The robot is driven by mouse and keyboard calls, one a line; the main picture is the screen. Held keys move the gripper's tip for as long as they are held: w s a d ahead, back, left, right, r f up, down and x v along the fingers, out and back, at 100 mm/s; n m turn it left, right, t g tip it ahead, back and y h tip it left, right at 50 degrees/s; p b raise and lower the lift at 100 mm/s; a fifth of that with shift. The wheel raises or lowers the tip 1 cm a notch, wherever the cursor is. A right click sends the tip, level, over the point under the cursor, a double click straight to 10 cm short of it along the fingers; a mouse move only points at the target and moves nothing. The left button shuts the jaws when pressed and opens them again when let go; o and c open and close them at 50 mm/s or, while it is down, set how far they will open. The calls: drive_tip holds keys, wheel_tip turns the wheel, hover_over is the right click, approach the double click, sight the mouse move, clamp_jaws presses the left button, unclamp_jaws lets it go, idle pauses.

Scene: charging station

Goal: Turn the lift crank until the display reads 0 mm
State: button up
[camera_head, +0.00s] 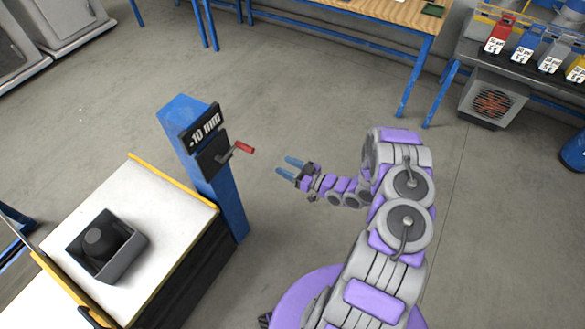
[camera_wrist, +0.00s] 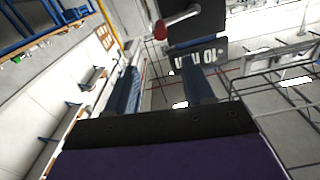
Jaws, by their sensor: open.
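The lift crank (camera_head: 233,151) has a grey arm and a red handle (camera_head: 244,147), mounted on a dark plate on a blue column (camera_head: 222,190). The display (camera_head: 204,127) above it reads -10 mm. My gripper (camera_head: 287,167) is open and empty, to the right of the red handle with a gap between them. In the wrist view the red handle (camera_wrist: 160,30) and crank arm show at the top, beyond my blue fingers (camera_wrist: 162,90). The display (camera_wrist: 200,56) appears there upside down.
A white-topped lift table (camera_head: 165,225) with yellow edges stands left of the column, carrying a grey box (camera_head: 125,262) with a dark round part. A wooden workbench (camera_head: 400,12) and a shelf with coloured bins (camera_head: 525,45) stand at the back. The floor around my gripper is clear.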

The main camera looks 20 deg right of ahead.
drive_tip(key=shift+v, duration=0.95)
